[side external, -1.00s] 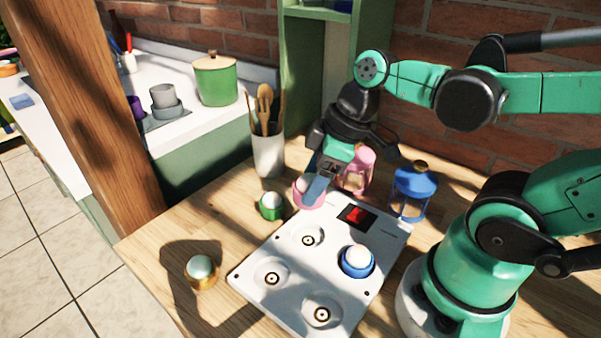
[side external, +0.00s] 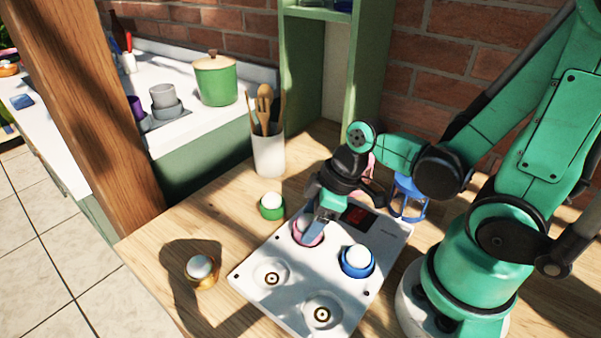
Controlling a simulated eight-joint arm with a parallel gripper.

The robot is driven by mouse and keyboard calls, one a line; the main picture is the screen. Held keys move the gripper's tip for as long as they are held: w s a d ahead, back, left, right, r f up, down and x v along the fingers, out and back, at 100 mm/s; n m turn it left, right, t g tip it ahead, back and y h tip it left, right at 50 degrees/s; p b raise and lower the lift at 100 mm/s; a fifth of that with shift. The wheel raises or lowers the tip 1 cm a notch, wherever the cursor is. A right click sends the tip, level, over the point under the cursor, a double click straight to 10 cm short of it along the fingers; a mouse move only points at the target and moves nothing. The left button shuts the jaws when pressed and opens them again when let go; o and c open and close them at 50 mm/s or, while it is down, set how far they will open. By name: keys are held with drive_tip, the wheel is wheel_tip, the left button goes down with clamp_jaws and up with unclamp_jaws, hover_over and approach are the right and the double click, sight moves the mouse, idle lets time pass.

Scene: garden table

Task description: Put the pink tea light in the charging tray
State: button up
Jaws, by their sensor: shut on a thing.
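The pink tea light (side external: 299,232) is at the back-left well of the white charging tray (side external: 345,268). My gripper (side external: 313,226) is shut on it from above, and its fingers hide part of it. I cannot tell whether the tea light rests fully on the well floor. A blue tea light (side external: 357,262) with a white top sits in the well to its right. The two front wells are empty.
A green tea light (side external: 271,206) and a gold one (side external: 201,271) stand on the wooden table left of the tray. A utensil pot (side external: 269,153) stands behind. A blue lantern (side external: 411,197) and a mostly hidden pink lantern stand behind the tray.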

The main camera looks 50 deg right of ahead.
drive_tip(key=shift+s+f, duration=0.1)
drive_tip(key=shift+f, duration=0.25)
drive_tip(key=o, duration=1.3)
drive_tip(key=shift+c, duration=0.2)
drive_tip(key=shift+r, duration=0.1)
drive_tip(key=shift+v, duration=5.8)
drive_tip(key=w+m+t+h, duration=0.2)
drive_tip(key=w+m+t, duration=0.1)
drive_tip(key=w+m, duration=0.3)
drive_tip(key=shift+w+a+m+t, duration=0.3)
drive_tip(key=shift+w+a+m, duration=0.1)
drive_tip(key=shift+a, duration=0.1)
